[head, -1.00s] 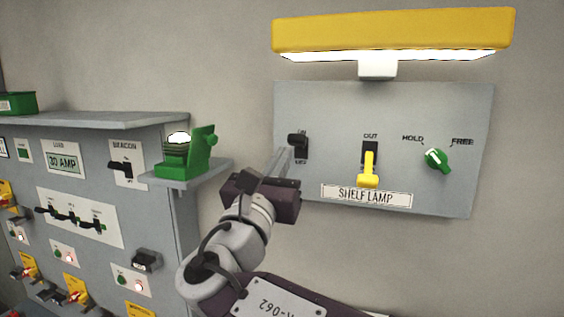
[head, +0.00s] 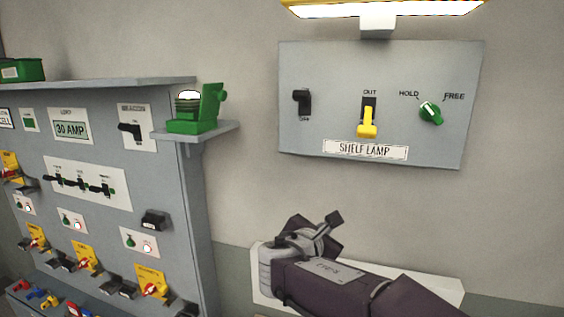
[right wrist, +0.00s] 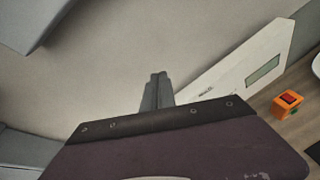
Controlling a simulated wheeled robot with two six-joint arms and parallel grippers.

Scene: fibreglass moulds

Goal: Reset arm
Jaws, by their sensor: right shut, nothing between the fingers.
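My right arm comes in from the lower right in the head view, folded below the shelf lamp panel. Its gripper (head: 334,218) is small there and clear of the panel. In the right wrist view the two grey fingers (right wrist: 157,90) lie together, shut with nothing between them. The shelf lamp panel (head: 440,145) carries a black switch (head: 303,102), a yellow lever (head: 367,122) pointing down under the label OUT, and a green knob (head: 431,112) between HOLD and FREE. My left gripper is not in view.
A grey cabinet (head: 190,230) with many switches stands at the left. A side shelf (head: 215,133) on it bears a green device (head: 200,110) with a white dome. The lit yellow lamp (head: 380,8) hangs above the panel. An orange box (right wrist: 288,103) shows in the right wrist view.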

